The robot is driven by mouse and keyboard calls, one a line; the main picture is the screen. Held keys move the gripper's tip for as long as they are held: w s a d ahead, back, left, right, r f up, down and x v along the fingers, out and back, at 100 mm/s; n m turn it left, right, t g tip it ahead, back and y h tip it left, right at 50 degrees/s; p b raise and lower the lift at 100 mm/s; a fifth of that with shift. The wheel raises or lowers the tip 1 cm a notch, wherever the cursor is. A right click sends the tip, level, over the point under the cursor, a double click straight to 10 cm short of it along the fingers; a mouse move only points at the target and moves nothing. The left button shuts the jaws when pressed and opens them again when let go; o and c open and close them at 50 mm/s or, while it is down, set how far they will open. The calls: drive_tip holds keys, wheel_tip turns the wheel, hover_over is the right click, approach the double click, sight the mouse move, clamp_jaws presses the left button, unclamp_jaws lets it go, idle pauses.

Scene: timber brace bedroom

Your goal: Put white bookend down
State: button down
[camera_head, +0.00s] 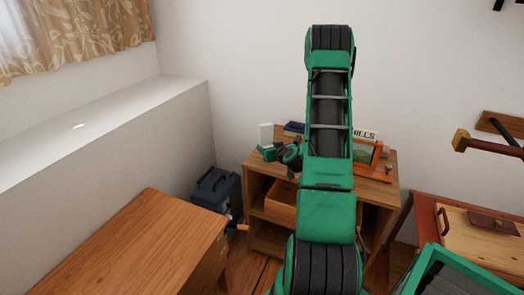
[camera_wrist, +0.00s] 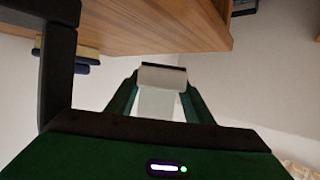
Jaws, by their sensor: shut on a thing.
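The white bookend (camera_head: 266,134) is held upright in my gripper (camera_head: 268,152) in the head view, near the left end of the wooden cabinet top (camera_head: 376,187). In the wrist view the bookend (camera_wrist: 160,78) sits between the two green fingers of my gripper (camera_wrist: 160,95), which are shut on it. The wrist view appears turned over, with the wooden top (camera_wrist: 150,25) along its upper edge. I cannot tell whether the bookend touches any surface. My arm hides the middle of the cabinet top in the head view.
Dark books (camera_head: 294,128) lie at the back of the cabinet top. A framed item (camera_head: 364,153) and a sign (camera_head: 364,134) stand to the right. A wooden desk (camera_head: 140,245) and a dark blue case (camera_head: 216,190) are at left.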

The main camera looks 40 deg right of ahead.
drive_tip(key=shift+w+d+f, duration=0.1)
drive_tip(key=shift+d+f, duration=0.05)
drive_tip(key=shift+d, duration=0.15)
drive_tip(key=shift+f, duration=1.9)
drive_tip(key=c, duration=0.9)
unclamp_jaws()
drive_tip(key=shift+f, duration=0.2)
drive_tip(key=shift+r, duration=0.15)
